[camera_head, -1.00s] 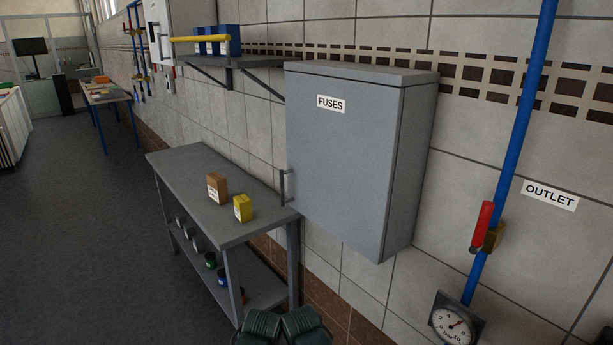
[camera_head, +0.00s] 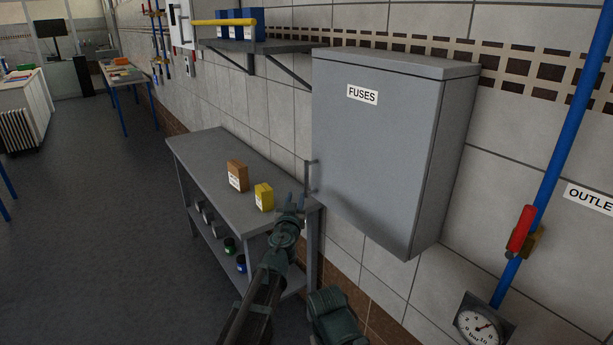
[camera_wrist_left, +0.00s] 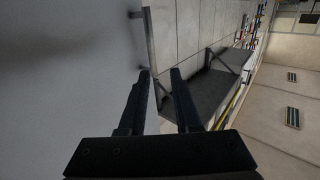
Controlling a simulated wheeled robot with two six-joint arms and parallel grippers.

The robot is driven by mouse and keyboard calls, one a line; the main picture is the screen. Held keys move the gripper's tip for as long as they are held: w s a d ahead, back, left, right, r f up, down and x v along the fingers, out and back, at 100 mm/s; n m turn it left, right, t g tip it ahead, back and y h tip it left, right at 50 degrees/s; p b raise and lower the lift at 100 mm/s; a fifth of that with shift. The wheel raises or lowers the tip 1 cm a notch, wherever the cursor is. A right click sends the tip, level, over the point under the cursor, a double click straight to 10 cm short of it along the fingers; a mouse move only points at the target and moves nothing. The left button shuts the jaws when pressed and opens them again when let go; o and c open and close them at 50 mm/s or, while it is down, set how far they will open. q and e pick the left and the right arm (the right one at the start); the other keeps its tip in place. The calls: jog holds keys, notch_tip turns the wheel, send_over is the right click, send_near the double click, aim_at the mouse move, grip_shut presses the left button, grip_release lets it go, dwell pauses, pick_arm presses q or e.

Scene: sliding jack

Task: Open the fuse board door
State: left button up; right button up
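The grey fuse board (camera_head: 375,150) hangs on the tiled wall, with a "FUSES" label (camera_head: 362,94) on its shut door. Its bar handle (camera_head: 311,178) is upright at the door's left edge. My left gripper (camera_head: 293,200) is just left of the handle and a little below its middle. In the left wrist view its two dark fingers (camera_wrist_left: 159,72) are apart, with nothing seen held between them. The handle (camera_wrist_left: 150,40) shows there beyond the fingertips, nearest the left finger. The door face (camera_wrist_left: 70,80) fills the left of that view. My right gripper does not show.
A grey workbench (camera_head: 205,155) below holds a brown box (camera_head: 237,176) and a yellow box (camera_head: 264,197) close to my left gripper. A wall shelf (camera_head: 270,47) is left of the fuse board. A blue pipe (camera_head: 570,145) with a gauge (camera_head: 480,326) is right.

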aim_at(306, 177)
pick_arm(q)
jog(key=shift+m+h, duration=0.3)
jog(key=shift+h, duration=0.2)
jog(key=w+d, duration=0.1)
jog(key=w, duration=0.3)
jog(key=w+d, duration=0.1)
jog(key=w, duration=0.4)
jog(key=w+d, duration=0.1)
jog(key=w, duration=0.4)
jog(key=shift+w+d+r, duration=0.1)
jog(key=shift+c, duration=0.4)
grip_shut()
dwell(0.5)
